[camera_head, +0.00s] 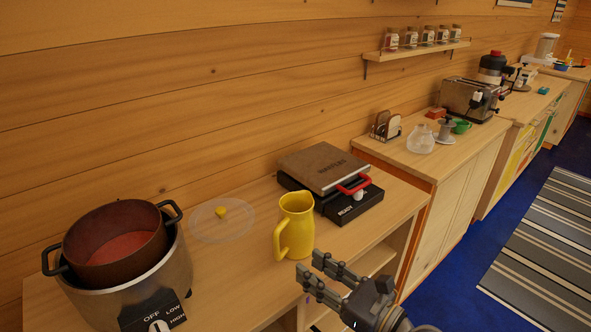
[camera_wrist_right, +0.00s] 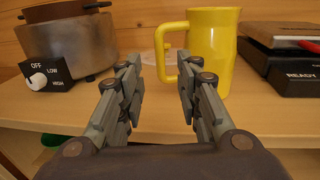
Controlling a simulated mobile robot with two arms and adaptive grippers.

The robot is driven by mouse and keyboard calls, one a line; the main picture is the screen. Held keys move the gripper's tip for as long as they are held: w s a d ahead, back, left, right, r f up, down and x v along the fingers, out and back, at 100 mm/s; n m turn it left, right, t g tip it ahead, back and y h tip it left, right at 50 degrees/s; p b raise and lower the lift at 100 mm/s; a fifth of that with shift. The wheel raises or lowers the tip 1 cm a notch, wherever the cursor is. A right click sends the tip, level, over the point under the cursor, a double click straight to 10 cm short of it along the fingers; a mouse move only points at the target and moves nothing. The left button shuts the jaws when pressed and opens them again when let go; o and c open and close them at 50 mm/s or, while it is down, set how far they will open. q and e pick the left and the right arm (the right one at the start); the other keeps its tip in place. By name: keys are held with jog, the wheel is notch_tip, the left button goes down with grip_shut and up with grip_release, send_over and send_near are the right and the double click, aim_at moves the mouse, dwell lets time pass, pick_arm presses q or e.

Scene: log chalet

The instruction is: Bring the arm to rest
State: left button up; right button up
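My right gripper (camera_head: 316,277) is in the lower middle of the head view, in front of the counter's front edge. Its two fingers are apart with nothing between them, and it also shows in the right wrist view (camera_wrist_right: 160,90). A yellow pitcher (camera_head: 297,222) stands upright on the wooden counter (camera_head: 232,262), beyond the fingertips. In the right wrist view the pitcher (camera_wrist_right: 214,50) is ahead, its handle toward the left, apart from the fingers. My left gripper is not in either view.
A slow cooker (camera_head: 150,290) with a brown pot (camera_head: 118,243) stands at the left. A clear lid (camera_head: 222,222) lies behind the pitcher. A closed waffle maker (camera_head: 340,190) with a red handle is to the right. Blue floor (camera_head: 450,270) lies open at the right, with a striped rug (camera_head: 545,255).

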jog(key=d+r+m+t+h, duration=0.75)
jog(key=d+m+h, duration=0.2)
jog(key=m, duration=0.85)
jog(key=s+d+f+m+g+h, duration=0.35)
jog(key=d+f+m, duration=0.3)
jog(key=m, duration=0.25)
jog(key=s+d+f+m+g+h, duration=0.25)
jog(key=d+f+m+h, duration=0.2)
jog(key=f+m, duration=0.3)
jog(key=s+a+f+m+g+y, duration=0.2)
jog(key=s+a+f+m+g, duration=0.25)
jog(key=s, duration=0.45)
jog(key=s+a+f+m+g+y, duration=0.2)
jog(key=s+f+m+g+y, duration=0.15)
jog(key=s+f+g, duration=0.35)
jog(key=s+f, duration=0.2)
jog(key=f, duration=1.1)
jog(key=s+f, duration=0.2)
jog(key=f, duration=1.1)
jog(key=s+d+f+g, duration=0.2)
jog(key=s+f, duration=1.4)
jog(key=f, duration=0.1)
jog(key=shift+s+d+h, duration=0.25)
jog(key=shift+s+h, duration=0.05)
